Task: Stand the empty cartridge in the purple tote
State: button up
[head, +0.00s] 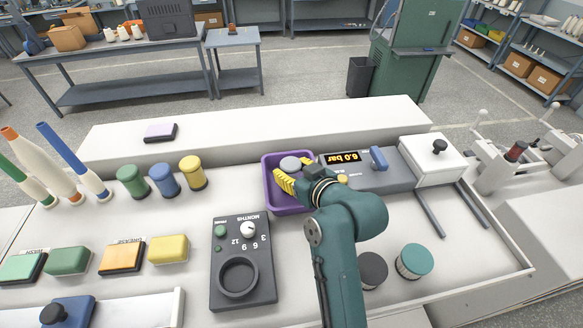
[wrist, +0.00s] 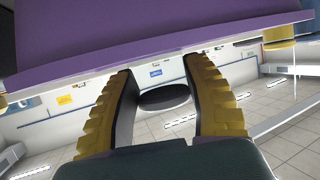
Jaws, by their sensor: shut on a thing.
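The purple tote (head: 267,186) stands on the bench in the middle of the head view; its purple side spans the top of the wrist view (wrist: 150,45). My gripper (head: 284,181) is at the tote, its yellow fingers over the tote's inside. It is shut on a round, grey-topped cartridge (head: 290,163) at the tote's far side. In the wrist view a dark round end of it (wrist: 165,97) shows between the fingers (wrist: 163,100). The fingers hide much of the cartridge, and I cannot tell whether it touches the tote floor or whether it is empty.
A gauge unit (head: 372,178) reading 6.0 bar stands right of the tote. A dark dial box (head: 243,270) is in front. Dark (head: 372,270) and teal (head: 415,260) round canisters stand beside my arm. Green, blue and yellow bobbins (head: 163,180) stand to the left.

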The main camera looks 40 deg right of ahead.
jog(key=shift+f, duration=0.2)
jog(key=o, duration=1.1)
